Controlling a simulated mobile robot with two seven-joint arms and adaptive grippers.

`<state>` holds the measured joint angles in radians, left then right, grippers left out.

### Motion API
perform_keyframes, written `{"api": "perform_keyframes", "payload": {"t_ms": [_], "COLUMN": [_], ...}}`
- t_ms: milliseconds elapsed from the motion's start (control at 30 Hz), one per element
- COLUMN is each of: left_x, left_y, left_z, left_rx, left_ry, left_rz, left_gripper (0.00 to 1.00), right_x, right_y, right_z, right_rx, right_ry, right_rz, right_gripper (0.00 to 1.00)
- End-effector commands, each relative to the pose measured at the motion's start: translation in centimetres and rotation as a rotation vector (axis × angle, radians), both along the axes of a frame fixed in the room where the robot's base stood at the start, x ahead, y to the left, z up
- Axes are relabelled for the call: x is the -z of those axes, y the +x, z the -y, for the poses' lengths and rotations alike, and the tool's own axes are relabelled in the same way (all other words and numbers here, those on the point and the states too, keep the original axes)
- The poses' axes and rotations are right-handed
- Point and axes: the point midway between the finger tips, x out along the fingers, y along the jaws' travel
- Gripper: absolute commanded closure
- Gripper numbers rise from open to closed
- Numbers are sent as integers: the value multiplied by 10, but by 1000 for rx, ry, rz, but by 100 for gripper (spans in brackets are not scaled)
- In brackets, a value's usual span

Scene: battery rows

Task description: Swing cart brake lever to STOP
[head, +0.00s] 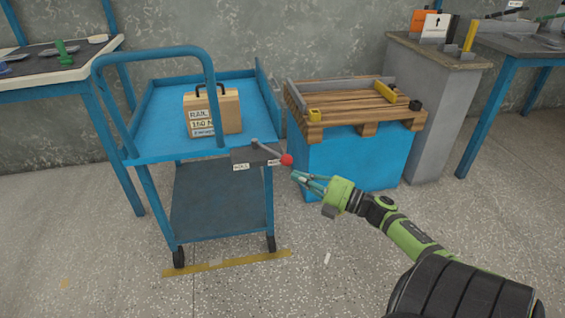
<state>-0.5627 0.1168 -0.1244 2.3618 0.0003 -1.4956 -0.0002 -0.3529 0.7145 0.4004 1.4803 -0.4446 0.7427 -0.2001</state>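The blue cart (150,145) stands at the left with a brake box (246,156) on its near right corner. A grey brake lever (268,149) runs from the top of the box to the right and ends in a red knob (286,159). The label below the box's left side reads ROLL (240,167). A second label (274,162) on the right is partly hidden and I cannot read it fully. My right gripper (296,178) is just right of and below the knob, apart from it, with its fingers pointing left. Its finger gap is too small to judge. My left gripper is out of view.
A labelled tan case (212,112) sits on the cart's top. A blue block bearing a wooden pallet (345,100) stands close behind my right gripper. A grey cabinet (425,120) is to its right. The floor (330,285) in front is mostly clear, with a yellow line (228,263) by the cart wheels.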

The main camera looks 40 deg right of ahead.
Motion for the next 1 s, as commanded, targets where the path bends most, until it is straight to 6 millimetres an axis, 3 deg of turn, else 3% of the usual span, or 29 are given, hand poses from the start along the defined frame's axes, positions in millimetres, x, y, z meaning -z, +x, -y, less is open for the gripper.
{"api": "perform_keyframes", "payload": {"t_ms": [100, 300, 1000], "left_x": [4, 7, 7], "left_y": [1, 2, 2], "left_z": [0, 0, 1], "left_rx": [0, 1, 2], "left_ry": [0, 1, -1], "left_rz": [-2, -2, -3], "left_gripper": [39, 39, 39], "right_x": [2, 3, 9], "right_y": [-15, -24, -21], "right_z": [8, 14, 10], "right_rx": [1, -1, 28], "right_ry": [2, 1, 29], "right_rz": [-2, 1, -15], "right_gripper": [100, 100, 100]}}
